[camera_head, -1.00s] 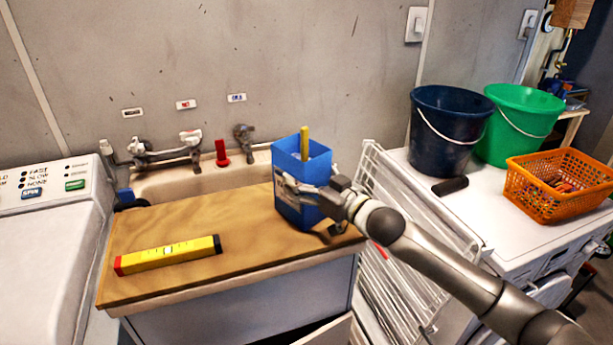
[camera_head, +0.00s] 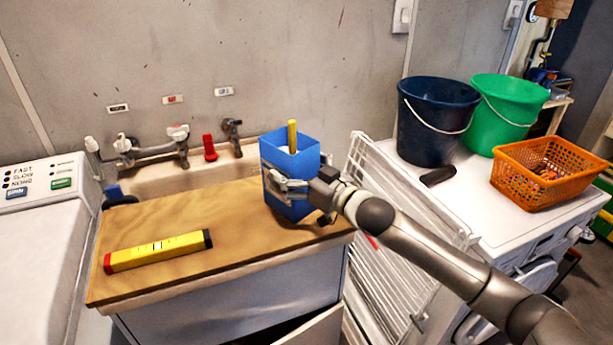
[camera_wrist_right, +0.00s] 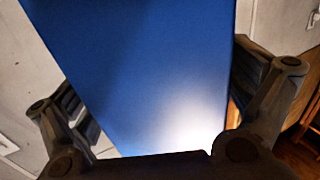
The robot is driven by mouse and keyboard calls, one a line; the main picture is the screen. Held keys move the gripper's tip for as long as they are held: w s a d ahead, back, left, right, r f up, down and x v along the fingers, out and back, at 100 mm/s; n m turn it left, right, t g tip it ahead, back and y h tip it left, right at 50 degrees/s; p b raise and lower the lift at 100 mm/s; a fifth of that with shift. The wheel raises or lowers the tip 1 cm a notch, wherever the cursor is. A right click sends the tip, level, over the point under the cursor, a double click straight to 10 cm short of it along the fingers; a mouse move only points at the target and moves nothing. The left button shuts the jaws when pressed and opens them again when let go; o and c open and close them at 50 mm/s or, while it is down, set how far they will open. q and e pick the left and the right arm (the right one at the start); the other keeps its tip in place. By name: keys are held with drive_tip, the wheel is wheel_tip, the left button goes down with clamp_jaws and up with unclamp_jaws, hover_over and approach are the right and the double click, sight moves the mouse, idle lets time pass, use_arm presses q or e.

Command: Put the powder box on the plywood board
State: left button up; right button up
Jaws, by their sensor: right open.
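The blue powder box (camera_head: 291,150), open at the top with a yellow handle sticking out, stands upright on the right end of the plywood board (camera_head: 190,222). My right gripper (camera_head: 290,190) is open around the lower part of the box, with one finger on either side. In the right wrist view the blue wall of the box (camera_wrist_right: 150,75) fills the middle between the two fingers (camera_wrist_right: 155,130). The box's underside is hidden, and I cannot tell whether either finger touches it. My left gripper is not in view.
A yellow level (camera_head: 158,251) lies on the board's left part. Behind the board are the sink (camera_head: 165,183) and taps. A white wire rack (camera_head: 385,270) stands right of the board. Dark blue and green buckets and an orange basket (camera_head: 550,173) stand on the white machine.

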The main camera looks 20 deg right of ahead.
drive_tip(key=shift+s+d+f, duration=0.15)
drive_tip(key=shift+s+d, duration=0.05)
drive_tip(key=shift+s, duration=0.2)
drive_tip(key=b+v, duration=0.2)
drive_tip(key=v, duration=0.9)
